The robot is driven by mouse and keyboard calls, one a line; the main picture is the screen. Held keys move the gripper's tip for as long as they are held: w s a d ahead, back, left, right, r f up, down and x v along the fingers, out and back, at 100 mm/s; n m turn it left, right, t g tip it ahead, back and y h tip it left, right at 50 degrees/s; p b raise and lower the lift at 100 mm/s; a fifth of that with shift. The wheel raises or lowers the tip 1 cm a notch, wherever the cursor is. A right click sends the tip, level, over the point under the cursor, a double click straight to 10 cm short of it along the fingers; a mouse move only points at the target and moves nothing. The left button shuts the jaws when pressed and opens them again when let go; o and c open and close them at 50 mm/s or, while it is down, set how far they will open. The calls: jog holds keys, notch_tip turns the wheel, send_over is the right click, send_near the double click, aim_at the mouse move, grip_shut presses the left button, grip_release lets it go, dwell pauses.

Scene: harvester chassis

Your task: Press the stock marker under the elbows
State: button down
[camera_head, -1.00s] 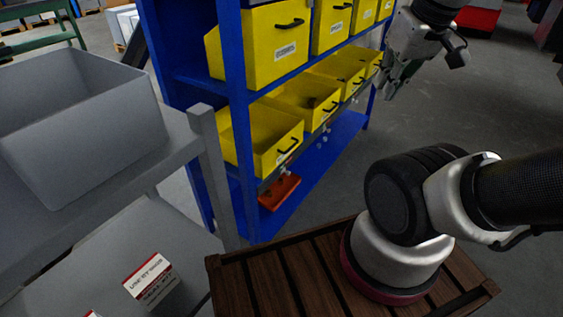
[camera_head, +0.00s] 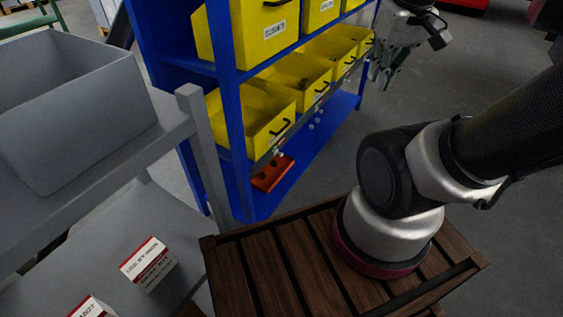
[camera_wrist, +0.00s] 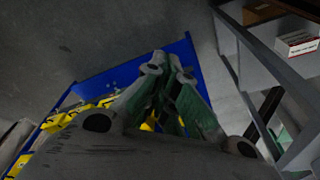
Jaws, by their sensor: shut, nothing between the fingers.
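The yellow elbows bin (camera_head: 258,35) sits at the near end of the blue rack's upper shelf, its label reading roughly "ELBOWS". No stock marker is clearly readable under it. Small white knobs (camera_head: 311,126) show along the grey rail below the lower bins, too small to tell apart. My gripper (camera_head: 382,82) is shut and empty. It points down beside the far end of the rack, well beyond the elbows bin and apart from it. In the wrist view my gripper's green-grey fingers (camera_wrist: 168,68) are together, with the blue rack behind them.
A grey bin (camera_head: 75,120) stands on a grey shelf unit at left, with a red-and-white box (camera_head: 148,264) on its lower level. Grey floor (camera_head: 480,110) is clear at right.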

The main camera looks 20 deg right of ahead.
jog(key=w+d+f+m+g+y, duration=0.1)
jog(key=w+f+m+g+y, duration=0.25)
jog(key=f, duration=0.65)
jog(key=w+f+m+g+y, duration=0.2)
jog(key=f+m+g+y, duration=0.15)
jog(key=f, duration=0.65)
jog(key=w+a+f+m+t+y, duration=0.2)
jog(key=a+f+m+t+y, duration=0.1)
jog(key=f+m, duration=0.55)
jog(key=w+a+f+m+t+y, duration=0.25)
jog(key=f+m, duration=0.35)
jog(key=f, duration=0.5)
jog(key=w+a+f+m+t+y, duration=0.1)
jog(key=a+f+m+t+y, duration=0.25)
jog(key=f+m, duration=0.5)
jog(key=w+d+f+m+t+h, duration=0.1)
jog(key=w+f+m+t+h, duration=0.1)
jog(key=w+m, duration=0.3)
jog(key=w+d+f+m+t+h, duration=0.1)
jog(key=w+d+f+m+t, duration=0.1)
jog(key=w+m+t, duration=0.3)
jog(key=w+f+m, duration=0.1)
jog(key=w, duration=0.2)
jog(key=shift+w+f+t+h, duration=0.2)
jog(key=shift+t+h, duration=0.1)
jog(key=shift+h, duration=0.1)
